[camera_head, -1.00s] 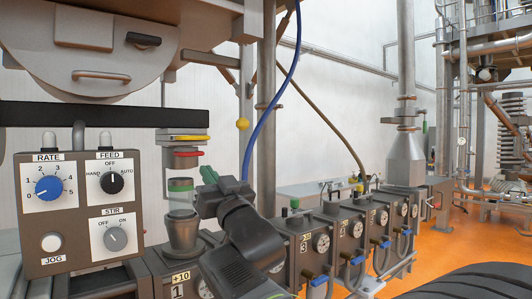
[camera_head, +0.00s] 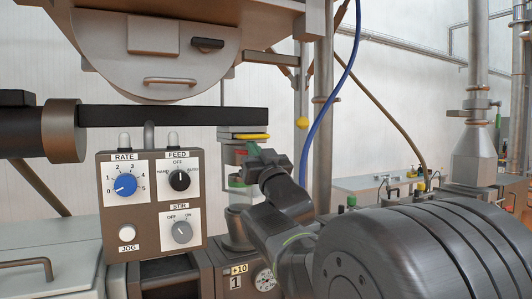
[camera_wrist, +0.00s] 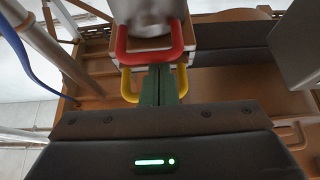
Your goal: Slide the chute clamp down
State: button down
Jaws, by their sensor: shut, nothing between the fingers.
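The chute (camera_head: 236,158) hangs below the dark horizontal tube, above a grey cup-like part (camera_head: 238,228). A yellow handle (camera_head: 252,136) sits at its top.
A control box (camera_head: 152,200) with dials stands left of the chute. A gauge unit marked 1 (camera_head: 240,275) is below. My arm covers the lower right.

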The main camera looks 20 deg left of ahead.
notch_tip(320, 180, down, 6)
jog(key=b, duration=0.6)
jog(key=shift+r+b, duration=0.15)
jog(key=shift+b, duration=0.15)
